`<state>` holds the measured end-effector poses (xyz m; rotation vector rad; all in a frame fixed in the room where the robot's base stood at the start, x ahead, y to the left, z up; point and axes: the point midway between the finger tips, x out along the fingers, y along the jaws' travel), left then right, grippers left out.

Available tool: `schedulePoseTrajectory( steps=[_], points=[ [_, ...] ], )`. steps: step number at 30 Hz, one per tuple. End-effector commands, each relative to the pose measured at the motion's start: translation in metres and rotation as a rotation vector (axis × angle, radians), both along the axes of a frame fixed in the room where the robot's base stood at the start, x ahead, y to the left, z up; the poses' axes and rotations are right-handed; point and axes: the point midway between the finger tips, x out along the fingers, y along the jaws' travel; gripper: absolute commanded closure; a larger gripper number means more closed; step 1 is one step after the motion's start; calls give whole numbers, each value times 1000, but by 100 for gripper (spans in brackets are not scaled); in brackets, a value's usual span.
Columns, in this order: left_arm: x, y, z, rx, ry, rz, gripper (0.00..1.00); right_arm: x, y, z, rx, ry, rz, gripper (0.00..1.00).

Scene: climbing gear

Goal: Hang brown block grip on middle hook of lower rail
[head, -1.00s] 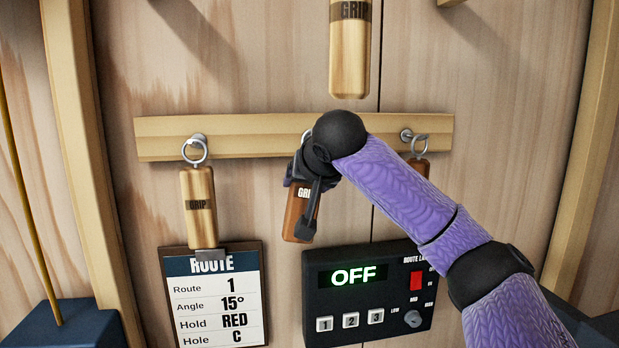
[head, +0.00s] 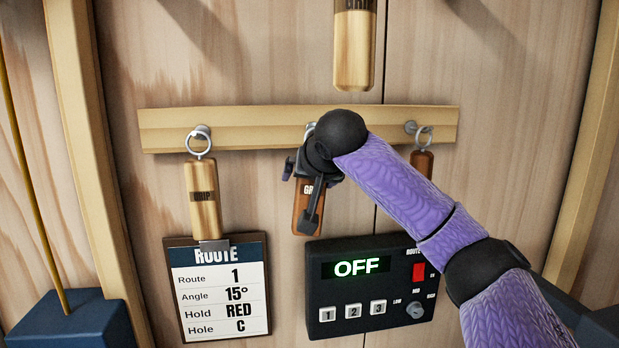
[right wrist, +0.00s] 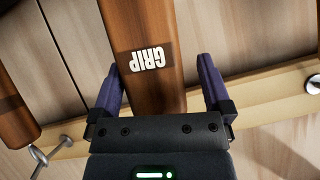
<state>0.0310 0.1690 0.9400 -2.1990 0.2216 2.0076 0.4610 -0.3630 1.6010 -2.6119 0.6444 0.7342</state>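The brown block grip (head: 307,216) is upright below the middle of the lower rail (head: 250,137). A bit of metal (head: 310,129) shows above it, but my right arm hides where its ring and the middle hook meet. My right gripper (head: 310,172) is around the upper part of the block. In the right wrist view, the gripper's purple fingers (right wrist: 163,88) stand apart on either side of the brown block (right wrist: 150,75), with gaps beside it, so it is open. My left gripper is not in view.
A light grip (head: 203,205) hangs on the left hook. Another brown grip (head: 421,163) hangs on the right hook, partly behind my right arm. A light grip (head: 354,55) hangs above. A route card (head: 218,290) and control box (head: 370,290) reading OFF are below.

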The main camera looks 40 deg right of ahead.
Motion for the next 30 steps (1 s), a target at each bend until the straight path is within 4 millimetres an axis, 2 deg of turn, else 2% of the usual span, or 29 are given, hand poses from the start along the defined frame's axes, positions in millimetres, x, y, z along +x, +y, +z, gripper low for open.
schedulePoseTrajectory(
  steps=[7, 11, 13, 18, 24, 30],
  points=[
    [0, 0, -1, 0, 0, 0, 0, -1, 1, 1, 0, 0, 1, 0],
    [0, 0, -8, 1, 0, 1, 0, -13, 6, 8, 1, -3, 1, 0],
    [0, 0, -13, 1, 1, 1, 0, -25, 11, 16, -2, -4, 2, 0],
    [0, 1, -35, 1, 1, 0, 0, -62, 27, 12, -1, -4, 4, 0],
    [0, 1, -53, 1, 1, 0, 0, -107, 46, 13, -3, -5, 1, 0],
    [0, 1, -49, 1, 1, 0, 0, -130, 56, 17, -2, -3, 1, 0]
  ],
)
